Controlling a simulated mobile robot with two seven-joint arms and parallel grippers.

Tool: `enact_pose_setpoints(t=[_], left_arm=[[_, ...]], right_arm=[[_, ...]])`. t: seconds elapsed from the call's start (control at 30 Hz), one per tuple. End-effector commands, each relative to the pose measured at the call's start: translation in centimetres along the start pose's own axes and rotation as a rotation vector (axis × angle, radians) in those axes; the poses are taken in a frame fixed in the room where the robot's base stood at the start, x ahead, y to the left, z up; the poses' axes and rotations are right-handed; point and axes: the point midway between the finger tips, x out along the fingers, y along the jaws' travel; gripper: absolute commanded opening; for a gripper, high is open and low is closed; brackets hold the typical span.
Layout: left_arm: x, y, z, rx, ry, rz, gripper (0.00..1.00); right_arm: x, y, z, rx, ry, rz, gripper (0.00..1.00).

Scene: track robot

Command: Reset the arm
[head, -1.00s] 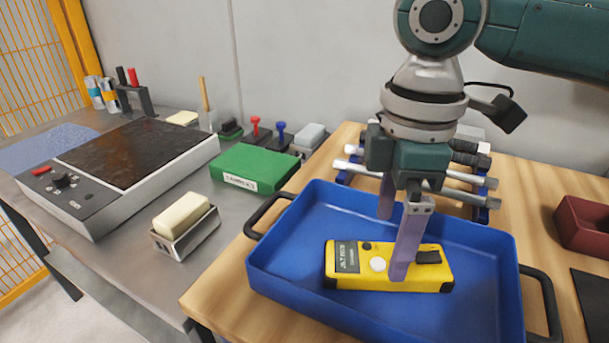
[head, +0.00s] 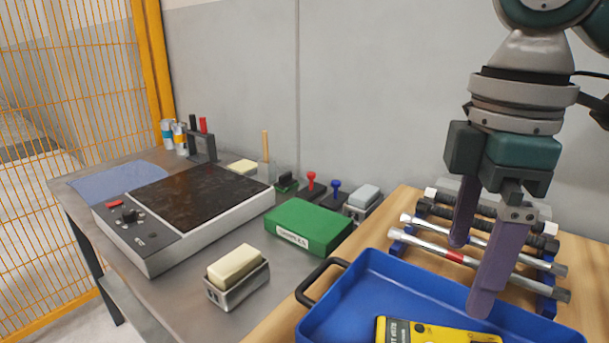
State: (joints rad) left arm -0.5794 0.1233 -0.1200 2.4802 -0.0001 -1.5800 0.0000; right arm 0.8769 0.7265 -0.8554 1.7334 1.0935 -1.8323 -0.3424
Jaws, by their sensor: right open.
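My right gripper (head: 474,270) hangs from the upper right with its two purple fingers pointing down. A yellow device (head: 430,333) with a dark label lies in the tray and is cut off by the bottom edge of the view. The fingers are apart from the device. My left gripper does not show.
A rack of metal bars (head: 440,252) stands behind the tray. On the grey bench left are a green box (head: 308,228), a soap-like block in a metal holder (head: 237,275), a dark-topped hot plate (head: 190,205) and several stamps. A wall stands behind.

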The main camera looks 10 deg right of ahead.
Motion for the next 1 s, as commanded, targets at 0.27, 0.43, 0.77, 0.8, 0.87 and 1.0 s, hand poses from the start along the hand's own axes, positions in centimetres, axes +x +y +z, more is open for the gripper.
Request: enact_pose_setpoints(t=[0.27, 0.43, 0.77, 0.8, 0.87, 1.0], left_arm=[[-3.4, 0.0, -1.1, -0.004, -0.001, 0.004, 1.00], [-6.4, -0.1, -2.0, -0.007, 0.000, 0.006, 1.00], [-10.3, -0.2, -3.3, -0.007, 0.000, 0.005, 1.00], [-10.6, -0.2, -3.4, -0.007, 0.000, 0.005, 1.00], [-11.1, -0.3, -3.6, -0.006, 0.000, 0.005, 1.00], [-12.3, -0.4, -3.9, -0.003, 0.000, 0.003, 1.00]], right_arm=[[1.1, -5.2, -3.6, 0.012, 0.119, -0.001, 1.00], [0.6, -10.1, -5.7, 0.175, 0.271, 0.008, 1.00], [-1.7, -14.2, -1.4, 0.652, 0.351, 0.077, 1.00], [-2.0, -14.4, -0.5, 0.700, 0.343, 0.090, 1.00], [-2.4, -14.8, 1.0, 0.769, 0.326, 0.111, 1.00], [-3.5, -15.8, 4.7, 0.921, 0.272, 0.167, 1.00]])
